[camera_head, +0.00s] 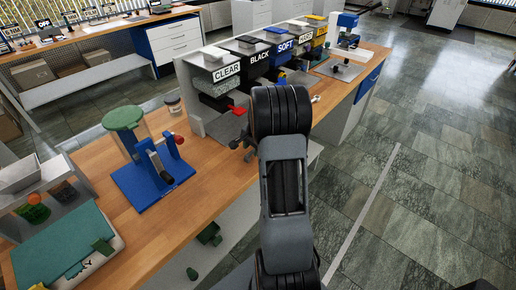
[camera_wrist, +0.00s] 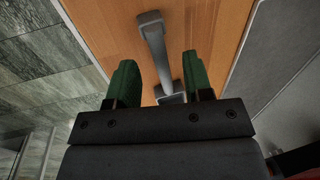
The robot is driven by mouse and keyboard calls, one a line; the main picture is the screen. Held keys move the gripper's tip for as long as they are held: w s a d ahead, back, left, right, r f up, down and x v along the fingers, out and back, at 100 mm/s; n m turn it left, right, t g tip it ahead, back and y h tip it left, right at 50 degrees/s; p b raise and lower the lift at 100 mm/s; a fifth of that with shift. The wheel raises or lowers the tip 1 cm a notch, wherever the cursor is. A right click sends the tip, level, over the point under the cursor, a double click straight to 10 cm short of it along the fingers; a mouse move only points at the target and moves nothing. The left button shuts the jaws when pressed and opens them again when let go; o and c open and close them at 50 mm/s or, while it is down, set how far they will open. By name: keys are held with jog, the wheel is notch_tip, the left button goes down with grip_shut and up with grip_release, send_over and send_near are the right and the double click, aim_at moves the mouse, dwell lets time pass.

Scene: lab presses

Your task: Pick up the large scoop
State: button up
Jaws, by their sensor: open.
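In the wrist view, a grey long-handled tool (camera_wrist: 153,40), which looks like the large scoop, lies on the wooden bench. One end is widened, and its other end is partly hidden behind my gripper's body. My gripper (camera_wrist: 156,62) is open, with its two green fingers apart on either side of the tool's near part in the picture. I cannot tell whether either finger touches it. In the head view my arm hides most of this spot, and I cannot make out the scoop there.
A shelf with labelled bins (camera_head: 227,72) stands along the bench (camera_head: 205,163). A small red item (camera_head: 237,110) is beside it. A blue press (camera_head: 153,178) with a green-topped container (camera_head: 123,117) stands on the left. Grey panels (camera_wrist: 295,60) flank the bench strip at right.

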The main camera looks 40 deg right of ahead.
jog(key=shift+w+f, duration=0.15)
jog(key=shift+f, duration=0.55)
jog(key=shift+w+f, duration=0.15)
jog(key=shift+f, duration=0.5)
grip_shut()
